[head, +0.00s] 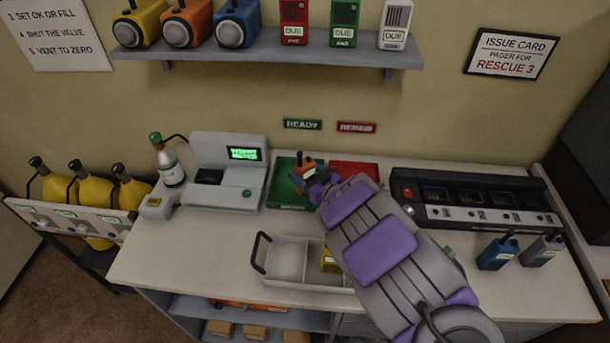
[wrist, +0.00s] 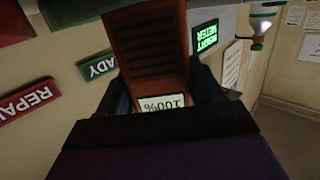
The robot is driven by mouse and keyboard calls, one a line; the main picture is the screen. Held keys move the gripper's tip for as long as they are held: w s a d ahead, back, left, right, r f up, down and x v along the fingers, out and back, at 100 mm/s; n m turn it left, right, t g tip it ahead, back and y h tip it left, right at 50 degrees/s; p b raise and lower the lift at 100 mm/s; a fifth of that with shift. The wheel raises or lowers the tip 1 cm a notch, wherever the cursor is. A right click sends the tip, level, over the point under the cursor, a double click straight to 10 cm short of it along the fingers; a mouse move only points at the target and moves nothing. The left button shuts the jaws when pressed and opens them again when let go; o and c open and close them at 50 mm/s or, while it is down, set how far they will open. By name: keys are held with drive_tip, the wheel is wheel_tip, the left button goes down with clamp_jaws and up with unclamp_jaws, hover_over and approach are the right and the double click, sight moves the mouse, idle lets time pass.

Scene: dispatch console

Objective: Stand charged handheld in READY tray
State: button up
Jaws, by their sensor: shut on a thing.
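An orange handheld (head: 307,170) is held in my gripper (head: 316,181) over the green tray (head: 280,182). The tray lies below the green READY sign (head: 303,124). In the wrist view the orange handheld (wrist: 155,50) fills the middle, between the two dark fingers of my gripper (wrist: 163,92). Its small screen reads 100%, upside down in that view. In the head view it looks roughly upright. I cannot tell whether its base touches the tray, as my arm and gripper hide part of it.
A red tray (head: 353,169) lies right of the green one, below the REPAIR sign (head: 356,127). A grey meter (head: 237,155) stands left, a charger bank (head: 480,199) right. A pale divided carrier (head: 286,262) with a yellow item is in front. Blue (head: 497,253) and grey (head: 541,250) handhelds stand at right.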

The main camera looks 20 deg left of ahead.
drive_tip(key=shift+f, duration=0.1)
drive_tip(key=shift+f, duration=0.35)
drive_tip(key=shift+s+d+f, duration=0.1)
drive_tip(key=shift+f, duration=0.05)
